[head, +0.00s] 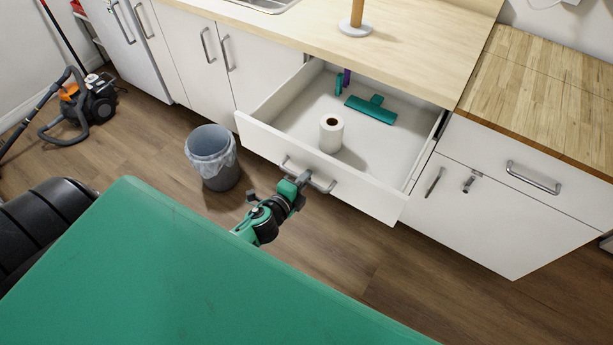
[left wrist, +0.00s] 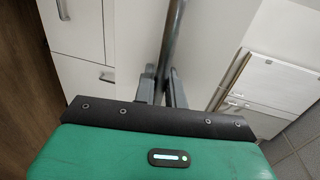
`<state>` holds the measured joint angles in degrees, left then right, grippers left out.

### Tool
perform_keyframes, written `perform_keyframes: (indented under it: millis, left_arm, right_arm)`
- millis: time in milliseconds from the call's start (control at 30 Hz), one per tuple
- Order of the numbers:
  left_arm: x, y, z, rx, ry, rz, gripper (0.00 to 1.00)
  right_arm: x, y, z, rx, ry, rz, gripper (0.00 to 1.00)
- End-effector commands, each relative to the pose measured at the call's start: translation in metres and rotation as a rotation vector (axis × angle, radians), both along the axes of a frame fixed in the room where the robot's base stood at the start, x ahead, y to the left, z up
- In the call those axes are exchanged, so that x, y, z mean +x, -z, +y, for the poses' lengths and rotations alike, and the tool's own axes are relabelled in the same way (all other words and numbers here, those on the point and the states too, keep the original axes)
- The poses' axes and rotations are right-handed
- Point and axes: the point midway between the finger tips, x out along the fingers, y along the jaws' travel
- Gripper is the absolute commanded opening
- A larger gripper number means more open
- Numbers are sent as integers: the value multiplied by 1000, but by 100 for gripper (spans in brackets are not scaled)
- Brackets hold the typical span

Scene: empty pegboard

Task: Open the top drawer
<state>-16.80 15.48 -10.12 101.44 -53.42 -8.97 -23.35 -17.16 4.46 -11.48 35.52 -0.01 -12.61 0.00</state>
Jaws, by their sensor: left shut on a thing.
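The top drawer (head: 378,191) is white and stands pulled well out from the cabinet in the head view. Its inside shows from above. A metal bar handle (head: 322,186) runs across its front. In the left wrist view the gripper's two fingers (left wrist: 161,88) are on either side of the handle bar (left wrist: 174,35). My right gripper is not in view.
A paper roll (head: 331,133) and a teal tool (head: 371,109) are in the drawer. A grey bin (head: 213,159) stands on the floor left of the drawer. A wooden counter (head: 418,45) is above it. A vacuum cleaner (head: 99,98) is at the far left.

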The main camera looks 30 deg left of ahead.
Motion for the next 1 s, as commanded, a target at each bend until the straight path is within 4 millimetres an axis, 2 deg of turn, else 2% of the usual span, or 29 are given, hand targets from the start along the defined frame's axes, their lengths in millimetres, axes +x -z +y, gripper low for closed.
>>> perform_keyframes:
  millis: [333, 367, 433, 767, 867, 1000]
  left_arm:
    - [-1, 1, 0, 1, -1, 1, 0]
    - [-1, 1, 0, 1, -1, 1, 16]
    - [-1, 1, 0, 1, -1, 1, 29]
    - [-2, 0, 0, 0, 0, 0, 29]
    - [-10, -1, 1, 0, 0, 1, 29]
    - [-29, -3, 3, 0, 0, 2, 29]
  right_arm:
    - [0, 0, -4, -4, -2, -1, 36]
    - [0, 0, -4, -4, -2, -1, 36]
    - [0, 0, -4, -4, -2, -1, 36]
    - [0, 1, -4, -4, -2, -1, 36]
    - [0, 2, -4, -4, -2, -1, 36]
    - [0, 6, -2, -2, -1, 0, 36]
